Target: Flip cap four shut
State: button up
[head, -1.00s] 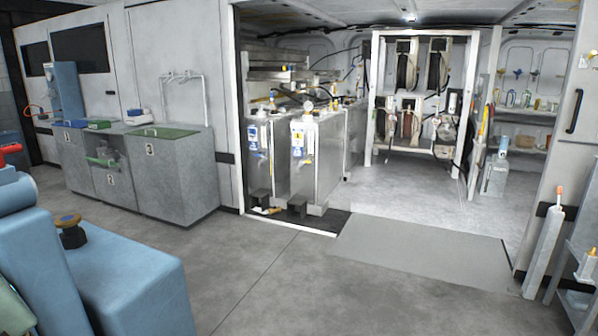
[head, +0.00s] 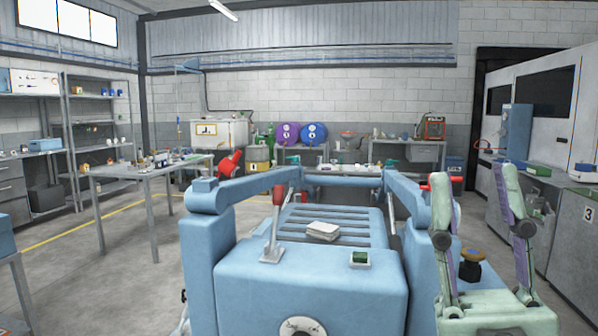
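I cannot make out cap four in the head view; no cap marked four is readable. My gripper (head: 478,178), pale green with purple finger pads, stands at the lower right with its fingers pointing up. The fingers are apart, and nothing shows between them. A purple round drum or reel (head: 287,133) and a blue one (head: 313,133) sit side by side by the back wall, far from my gripper; their markings are too small to read.
A blue machine (head: 312,285) with a red-knobbed lever (head: 272,235) fills the near middle. A work table (head: 150,171) with small items stands left. Shelves (head: 95,125) line the left wall. A grey cabinet marked 3 (head: 571,245) is at right.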

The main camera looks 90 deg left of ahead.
aim_at(227, 167)
jog(key=i+l+u, duration=0.15)
jog(key=u, duration=2.8)
